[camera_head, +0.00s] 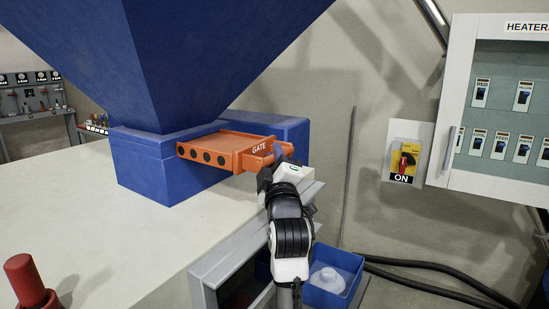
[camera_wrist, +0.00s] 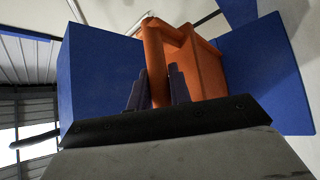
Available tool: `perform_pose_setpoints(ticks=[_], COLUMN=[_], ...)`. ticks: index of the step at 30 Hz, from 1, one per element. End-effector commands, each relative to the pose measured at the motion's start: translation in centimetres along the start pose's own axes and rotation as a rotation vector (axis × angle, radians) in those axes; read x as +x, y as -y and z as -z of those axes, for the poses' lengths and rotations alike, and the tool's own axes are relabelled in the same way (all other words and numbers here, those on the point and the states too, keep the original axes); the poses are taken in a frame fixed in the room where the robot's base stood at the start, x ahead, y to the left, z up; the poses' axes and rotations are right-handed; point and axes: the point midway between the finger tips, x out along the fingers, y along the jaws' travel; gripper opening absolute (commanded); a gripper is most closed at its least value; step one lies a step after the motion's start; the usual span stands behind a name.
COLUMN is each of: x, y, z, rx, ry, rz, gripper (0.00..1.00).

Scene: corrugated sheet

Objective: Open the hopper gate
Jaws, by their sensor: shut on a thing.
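The orange gate (camera_head: 225,148), marked GATE and with a row of dark holes along its front edge, projects from the blue housing (camera_head: 150,170) under the blue hopper (camera_head: 190,60). Its orange handle is at the right end. My gripper (camera_head: 271,168) is at this handle. In the wrist view the handle bar (camera_wrist: 154,62) runs between the two dark fingers of my gripper (camera_wrist: 157,92), which are shut on it. The gripper and wrist partly hide the handle in the head view.
The pale tabletop (camera_head: 110,230) is mostly clear, with a red-topped object (camera_head: 22,275) at front left. A blue bin (camera_head: 330,288) holding a pale part stands below right. A rotary switch (camera_head: 404,162) marked ON and a HEATERS cabinet (camera_head: 500,105) are on the right wall.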

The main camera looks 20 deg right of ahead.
Motion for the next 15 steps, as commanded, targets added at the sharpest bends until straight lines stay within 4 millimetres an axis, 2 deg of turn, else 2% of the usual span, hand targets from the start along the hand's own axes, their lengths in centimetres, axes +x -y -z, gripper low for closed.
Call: perform_pose_setpoints(ticks=[5,10,15], x=[-1.9,-4.9,-7.1], y=[-1.5,-4.3,-6.5], z=[-2.1,-5.2,-7.3], rx=[-0.002,-0.003,-0.002], ry=[0.005,0.008,0.005], rz=[-0.008,-0.01,-0.007], gripper=[0.0,0.0,0.0])
